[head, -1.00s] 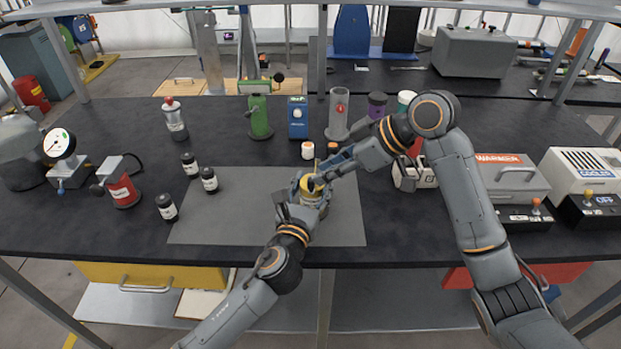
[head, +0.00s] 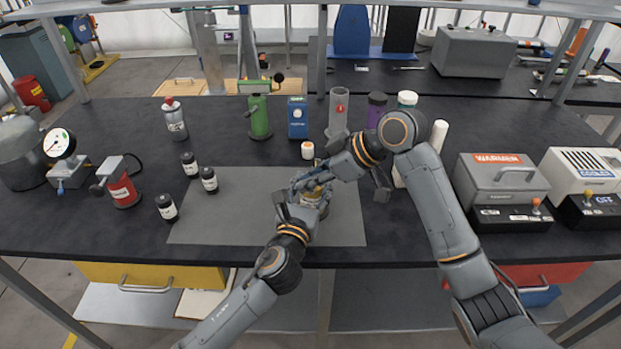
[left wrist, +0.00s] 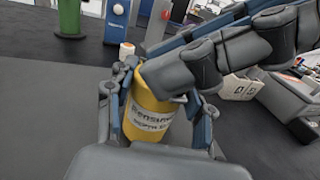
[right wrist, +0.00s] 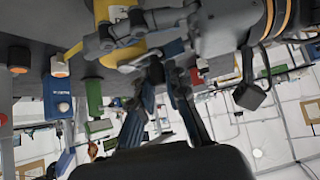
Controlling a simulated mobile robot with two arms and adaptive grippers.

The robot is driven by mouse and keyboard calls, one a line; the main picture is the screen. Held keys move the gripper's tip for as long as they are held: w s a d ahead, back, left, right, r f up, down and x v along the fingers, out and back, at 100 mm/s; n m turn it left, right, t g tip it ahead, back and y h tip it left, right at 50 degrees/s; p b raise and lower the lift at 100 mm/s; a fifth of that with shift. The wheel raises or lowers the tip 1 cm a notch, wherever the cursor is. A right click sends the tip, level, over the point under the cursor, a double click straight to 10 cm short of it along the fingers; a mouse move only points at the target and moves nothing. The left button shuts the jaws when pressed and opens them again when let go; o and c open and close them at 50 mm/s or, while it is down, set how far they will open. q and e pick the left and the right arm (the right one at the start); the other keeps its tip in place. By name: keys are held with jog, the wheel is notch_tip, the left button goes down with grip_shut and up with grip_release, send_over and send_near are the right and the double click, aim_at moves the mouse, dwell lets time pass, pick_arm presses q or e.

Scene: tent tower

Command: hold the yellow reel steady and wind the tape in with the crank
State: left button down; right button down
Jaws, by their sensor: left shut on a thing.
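The yellow reel (head: 311,199) stands on the grey mat (head: 210,225) near the table's front edge. It also shows in the left wrist view (left wrist: 150,112) with a printed label. My left gripper (head: 303,203) is shut around its body from the front left. My right gripper (head: 308,183) is at the top of the reel, reaching over from the right. In the right wrist view its fingers (right wrist: 161,72) come close together beside a thin grey part near the yellow reel (right wrist: 133,52). The crank is mostly hidden, so I cannot tell whether they grip it.
Several dark bottles (head: 209,180) stand at the mat's left edge. A small white jar with an orange top (head: 308,150) is just behind the mat. A green canister (head: 259,117) and a blue box (head: 298,118) stand farther back. A warmer (head: 500,178) is at the right.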

jog(key=shift+w+a+m+t+h, duration=0.35)
jog(key=shift+m+t+h, duration=0.5)
jog(key=shift+m, duration=0.7)
jog(key=shift+w+a+m+t+h, duration=0.2)
jog(key=shift+a+m+t+h, duration=0.5)
jog(key=shift+m, duration=0.8)
jog(key=shift+w+a+m+t+h, duration=0.25)
jog(key=shift+m+t+h, duration=0.7)
jog(key=shift+m, duration=0.6)
jog(key=c, duration=1.6)
grip_release()
